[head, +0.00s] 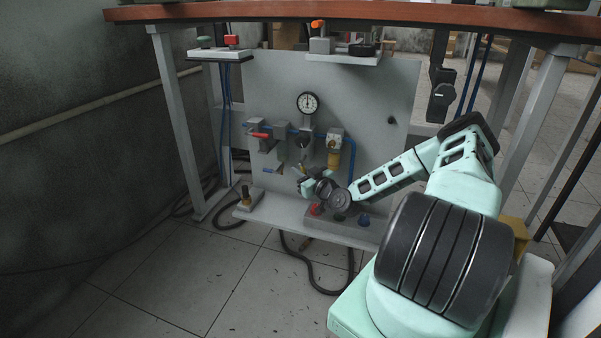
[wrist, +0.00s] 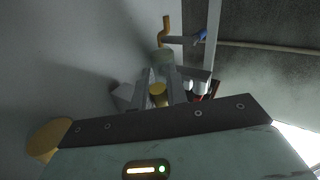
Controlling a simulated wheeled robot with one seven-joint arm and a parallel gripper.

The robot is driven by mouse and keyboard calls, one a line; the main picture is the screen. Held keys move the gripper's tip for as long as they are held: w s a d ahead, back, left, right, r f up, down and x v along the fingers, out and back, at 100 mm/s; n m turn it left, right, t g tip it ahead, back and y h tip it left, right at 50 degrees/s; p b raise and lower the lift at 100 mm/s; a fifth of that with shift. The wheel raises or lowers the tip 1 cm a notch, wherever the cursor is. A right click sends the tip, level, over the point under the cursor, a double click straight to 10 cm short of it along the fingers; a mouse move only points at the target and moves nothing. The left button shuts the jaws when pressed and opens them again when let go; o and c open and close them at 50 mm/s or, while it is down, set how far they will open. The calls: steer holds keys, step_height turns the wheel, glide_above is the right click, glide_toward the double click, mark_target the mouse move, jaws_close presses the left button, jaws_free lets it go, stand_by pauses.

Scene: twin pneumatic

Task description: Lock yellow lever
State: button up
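A grey upright panel (head: 385,85) carries the valves and fittings. A small yellow piece (head: 281,171), which may be the yellow lever, shows low on it beside a small blue part. In the wrist view a bent yellow piece (wrist: 166,30) shows at the top near a blue part (wrist: 201,37); I cannot tell if it is the same piece. My gripper (head: 303,185) is close to the panel's lower middle, just below and right of the small yellow piece. A yellow round part (wrist: 158,94) shows near the fingers in the wrist view. Finger opening and contact are unclear.
A red lever (head: 260,135), a round gauge (head: 307,103) and a brass-coloured bowl (head: 334,160) are on the panel. A grey box with coloured buttons (head: 345,218) stands on the ledge below my gripper. A wooden tabletop (head: 350,11) is overhead. Floor at front left is mostly clear.

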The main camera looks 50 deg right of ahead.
jaws_close()
steer(key=shift+w+a+r+m+t+b, duration=0.15)
steer(key=shift+w+m+t+b, duration=0.2)
steer(key=shift+m+t+b, duration=0.5)
steer(key=o, duration=0.6)
jaws_free()
steer(key=shift+s, duration=0.1)
steer(key=shift+a+f+p+v, duration=0.15)
steer(key=shift+p+v, duration=1.15)
steer(key=shift+v, duration=3)
steer(key=shift+a+f+p+v, duration=0.1)
steer(key=shift+p+v, duration=1.2)
steer(key=shift+v, duration=3)
